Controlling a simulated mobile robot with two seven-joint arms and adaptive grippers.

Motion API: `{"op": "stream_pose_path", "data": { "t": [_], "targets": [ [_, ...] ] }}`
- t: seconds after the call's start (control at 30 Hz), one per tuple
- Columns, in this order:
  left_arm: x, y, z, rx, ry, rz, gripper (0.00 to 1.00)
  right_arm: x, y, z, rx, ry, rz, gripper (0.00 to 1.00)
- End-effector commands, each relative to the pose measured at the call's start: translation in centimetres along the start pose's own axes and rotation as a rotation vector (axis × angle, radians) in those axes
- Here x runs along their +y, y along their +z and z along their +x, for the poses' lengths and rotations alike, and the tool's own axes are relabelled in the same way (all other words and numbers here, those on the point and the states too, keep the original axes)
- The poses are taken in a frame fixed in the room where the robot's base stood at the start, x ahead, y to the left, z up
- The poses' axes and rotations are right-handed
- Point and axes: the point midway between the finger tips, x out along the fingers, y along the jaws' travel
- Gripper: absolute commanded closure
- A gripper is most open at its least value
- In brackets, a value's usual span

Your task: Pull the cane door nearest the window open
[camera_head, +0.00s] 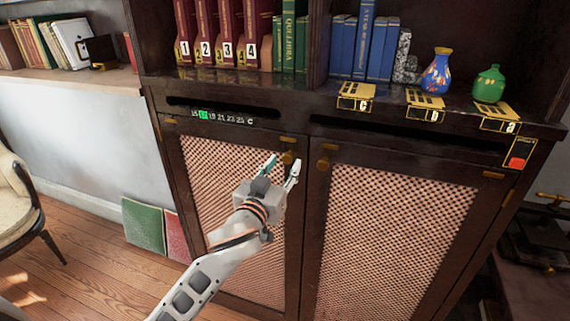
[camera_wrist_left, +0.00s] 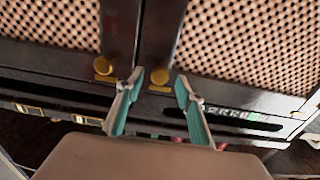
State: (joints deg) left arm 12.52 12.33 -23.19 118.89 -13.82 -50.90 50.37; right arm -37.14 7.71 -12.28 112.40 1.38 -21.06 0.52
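A dark wooden cabinet has two cane doors side by side, both shut. The left cane door (camera_head: 215,165) has a small brass knob (camera_head: 289,158) at its upper right. The right cane door (camera_head: 395,230) has a brass knob (camera_head: 323,163) at its upper left. My left gripper (camera_head: 284,163) is open in front of the left door's knob. In the left wrist view, which looks upside down, the open fingers (camera_wrist_left: 159,78) stand on either side of that knob (camera_wrist_left: 160,76); contact cannot be told. The other knob (camera_wrist_left: 104,65) is outside them. My right gripper is not in view.
Above the doors are a lit number strip (camera_head: 222,117), yellow labels and a red-button panel (camera_head: 518,155). Vases (camera_head: 437,75) and books stand on the shelf. A green panel (camera_head: 143,225) leans on the wall. A chair (camera_head: 18,205) stands left. No window is visible.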

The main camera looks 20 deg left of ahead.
Motion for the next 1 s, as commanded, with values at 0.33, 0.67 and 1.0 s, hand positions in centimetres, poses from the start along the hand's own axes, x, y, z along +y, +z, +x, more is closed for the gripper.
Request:
{"op": "stream_pose_path", "data": {
  "t": [0.33,0.67,1.0],
  "targets": [
    [-0.02,0.02,1.53,0.000,0.000,0.000,0.63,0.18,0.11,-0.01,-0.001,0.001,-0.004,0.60],
    [-0.02,0.03,1.50,0.000,0.000,0.000,1.00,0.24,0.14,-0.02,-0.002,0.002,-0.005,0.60],
    [-0.66,-0.01,1.26,-0.001,0.007,-0.001,1.00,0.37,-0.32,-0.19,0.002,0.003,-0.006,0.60]
  ]
}}
